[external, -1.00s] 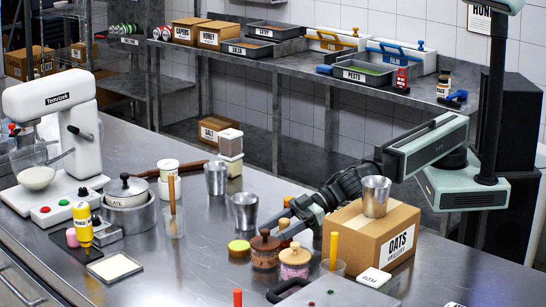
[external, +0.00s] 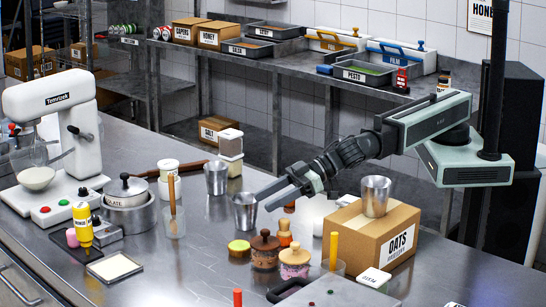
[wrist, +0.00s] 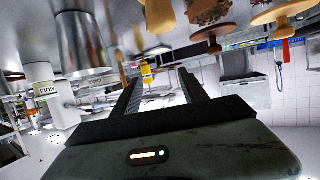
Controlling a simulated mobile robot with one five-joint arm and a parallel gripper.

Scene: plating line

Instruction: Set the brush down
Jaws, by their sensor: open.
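My gripper (external: 272,195) is open and empty, held above the counter near a metal cup (external: 244,211). In the wrist view, the two fingers of my gripper (wrist: 160,85) stand apart with nothing between them. I cannot tell for sure which thing is the brush. A wooden-handled tool (external: 172,193) stands upright in a clear glass left of my gripper; its lower end is hard to make out. A yellow handle (external: 334,249) stands upright in another glass beside the cardboard box.
The OATS box (external: 375,236) carries a metal cup (external: 375,195) on top.

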